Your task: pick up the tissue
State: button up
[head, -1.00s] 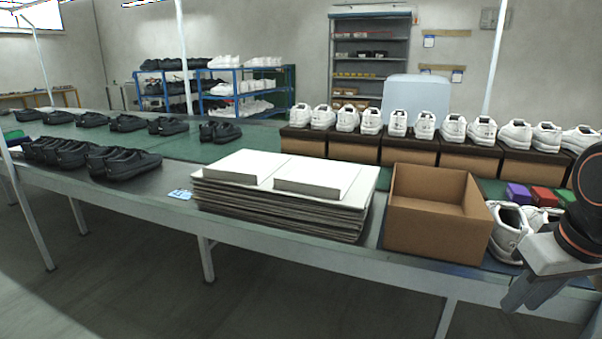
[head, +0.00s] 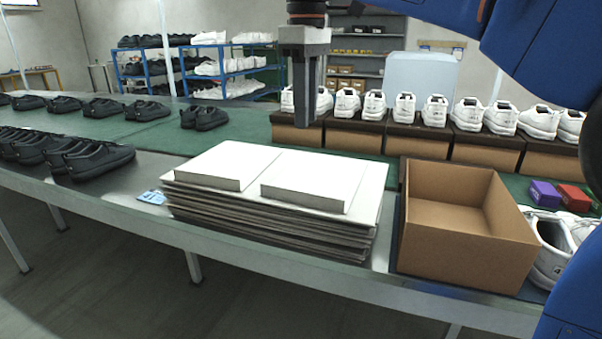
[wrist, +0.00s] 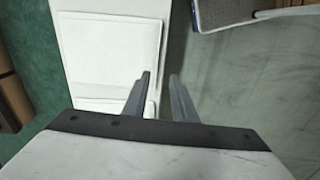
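Two flat white stacks, which look like the tissue, lie side by side on a pile of flat sheets (head: 275,225). The left stack (head: 228,166) and the right stack (head: 308,180) are both uncovered. Both also show in the wrist view, one farther up (wrist: 105,45) and one lower (wrist: 115,104), partly behind a finger. My gripper (head: 304,122) points down, above and behind the pile in the head view. In the wrist view its two fingers (wrist: 161,76) are apart with nothing between them.
An open cardboard box (head: 462,235) stands right of the pile, with white shoes (head: 555,250) beyond it. Black shoes (head: 85,158) and a small blue-white item (head: 152,197) are to the left. White shoes on boxes (head: 450,145) line the green belt behind.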

jog(key=shift+w+a+f, duration=0.2)
jog(key=shift+f, duration=2.65)
jog(key=shift+w+a+f, duration=0.15)
jog(key=shift+w+f, duration=0.05)
jog(key=shift+f, duration=2.6)
jog(key=shift+w+a+f, duration=0.2)
jog(key=shift+f, duration=2.65)
grip_shut()
